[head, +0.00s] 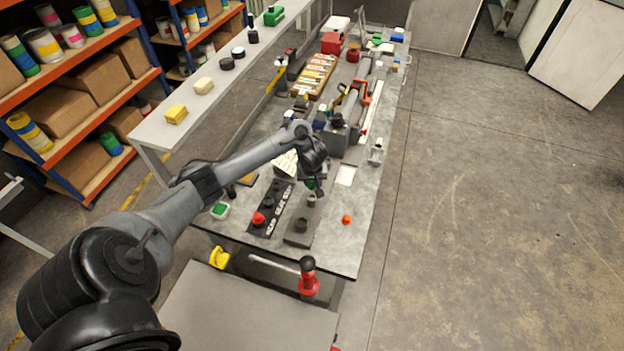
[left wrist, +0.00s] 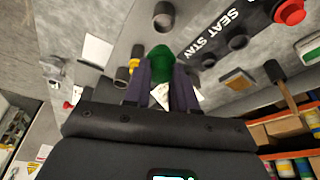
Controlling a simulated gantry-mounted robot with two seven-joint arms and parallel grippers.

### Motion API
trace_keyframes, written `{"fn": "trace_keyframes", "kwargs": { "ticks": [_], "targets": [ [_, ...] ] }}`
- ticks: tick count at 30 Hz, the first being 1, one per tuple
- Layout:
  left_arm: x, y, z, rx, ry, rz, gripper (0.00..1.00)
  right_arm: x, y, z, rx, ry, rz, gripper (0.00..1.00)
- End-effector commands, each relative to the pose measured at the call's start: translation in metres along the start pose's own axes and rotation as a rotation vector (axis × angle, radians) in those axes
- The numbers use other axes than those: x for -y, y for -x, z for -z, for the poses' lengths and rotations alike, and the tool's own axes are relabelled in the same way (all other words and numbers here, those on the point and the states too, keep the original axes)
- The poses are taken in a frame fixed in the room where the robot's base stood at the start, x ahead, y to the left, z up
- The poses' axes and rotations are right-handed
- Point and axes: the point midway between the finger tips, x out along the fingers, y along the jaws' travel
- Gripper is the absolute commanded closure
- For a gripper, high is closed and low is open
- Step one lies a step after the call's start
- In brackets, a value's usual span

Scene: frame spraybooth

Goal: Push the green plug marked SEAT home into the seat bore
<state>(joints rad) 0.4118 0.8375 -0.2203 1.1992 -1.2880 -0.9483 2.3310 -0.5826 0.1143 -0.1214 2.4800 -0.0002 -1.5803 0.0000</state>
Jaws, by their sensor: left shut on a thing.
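The green plug (left wrist: 160,62) sits between the two fingers of my left gripper (left wrist: 162,80) in the left wrist view. The gripper is shut on it. In the head view my left gripper (head: 313,184) is low over the near part of the bench, and a little green of the plug shows at its tips. Short dark upright cylinders stand close by, one on a grey block (head: 302,226) and one beside the plug (left wrist: 137,52). I cannot tell which holds the seat bore, or whether the plug touches it. My right gripper is not in view.
A black labelled strip (head: 270,207) with a red plug (head: 258,219) lies to the left. A small orange piece (head: 347,219) lies to the right on the grey bench (head: 345,250). A red, black-topped handle (head: 308,277) stands at the near edge. Tools crowd the far bench.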

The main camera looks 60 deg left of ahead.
Motion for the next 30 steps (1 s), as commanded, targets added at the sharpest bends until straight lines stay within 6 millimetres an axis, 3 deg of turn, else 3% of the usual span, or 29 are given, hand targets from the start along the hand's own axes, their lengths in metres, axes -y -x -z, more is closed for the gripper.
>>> {"fn": "trace_keyframes", "kwargs": {
  "ticks": [8, 18, 30],
  "targets": [
    [0.0, 0.004, 0.0, 0.001, -0.002, 0.001, 1.0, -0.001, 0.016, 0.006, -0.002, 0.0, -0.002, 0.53],
    [0.0, -0.029, -0.01, 0.001, -0.002, 0.0, 1.0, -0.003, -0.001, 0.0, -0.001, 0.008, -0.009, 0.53],
    [0.0, -0.045, -0.014, 0.001, -0.002, -0.001, 1.0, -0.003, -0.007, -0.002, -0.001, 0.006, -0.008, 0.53]
  ]
}}
